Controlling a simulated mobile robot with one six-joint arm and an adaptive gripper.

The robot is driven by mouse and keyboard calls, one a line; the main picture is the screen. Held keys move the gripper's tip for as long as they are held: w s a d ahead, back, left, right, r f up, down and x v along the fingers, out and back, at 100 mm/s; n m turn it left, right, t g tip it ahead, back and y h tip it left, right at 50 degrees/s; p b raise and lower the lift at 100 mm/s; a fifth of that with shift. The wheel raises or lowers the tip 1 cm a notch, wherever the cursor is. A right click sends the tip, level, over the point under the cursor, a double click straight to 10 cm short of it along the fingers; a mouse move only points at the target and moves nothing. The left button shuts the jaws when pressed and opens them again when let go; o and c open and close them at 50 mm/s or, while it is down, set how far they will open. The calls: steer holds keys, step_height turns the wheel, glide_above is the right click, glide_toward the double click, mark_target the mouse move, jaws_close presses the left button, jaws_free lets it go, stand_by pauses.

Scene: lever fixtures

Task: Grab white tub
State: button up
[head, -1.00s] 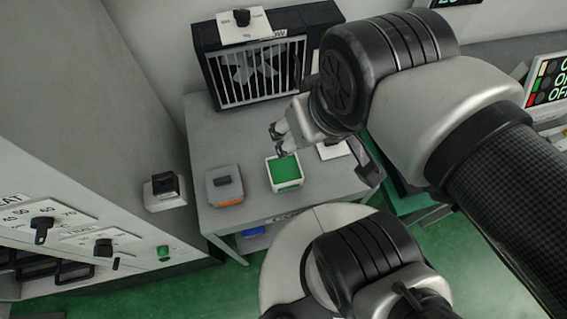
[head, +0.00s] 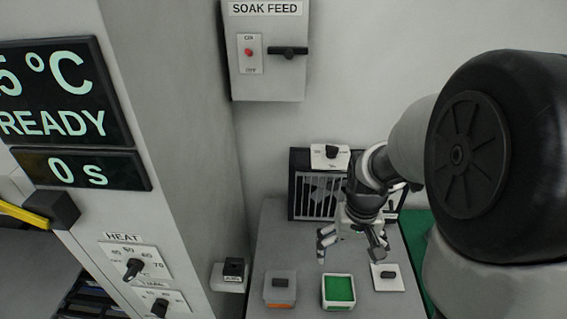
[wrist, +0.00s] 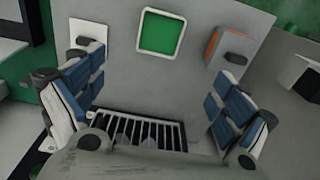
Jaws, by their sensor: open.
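The white tub (head: 338,307) is square with a green inside and stands on the grey table in the lower middle of the head view. In the wrist view the tub (wrist: 158,57) is at the top, beyond the space between the fingers. My gripper (head: 350,248) is open and empty, on the fan side of the tub and apart from it. In the wrist view the gripper (wrist: 158,90) shows its blue-padded fingers spread wide on both sides. Nothing hides the tub's top in the head view.
A grey box with an orange stripe (head: 280,289) stands left of the tub. A white plate with a black knob (head: 388,276) lies to its right. A barred fan box (head: 312,195) stands behind. A tall cabinet with dials (head: 135,262) borders the left.

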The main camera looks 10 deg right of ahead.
step_height(320, 180, down, 2)
steer(key=b, duration=0.4)
glide_toward(338, 290)
step_height(338, 290, down, 5)
steer(key=shift+w+d+f, duration=0.1)
steer(key=shift+w, duration=0.05)
step_height(338, 290, down, 5)
steer(key=shift+f+b, duration=0.15)
steer(key=shift+b, duration=1.05)
steer(key=shift+c, duration=0.4)
steer(key=c, duration=1.1)
steer(key=shift+r, duration=0.2)
steer(key=shift+c, duration=0.2)
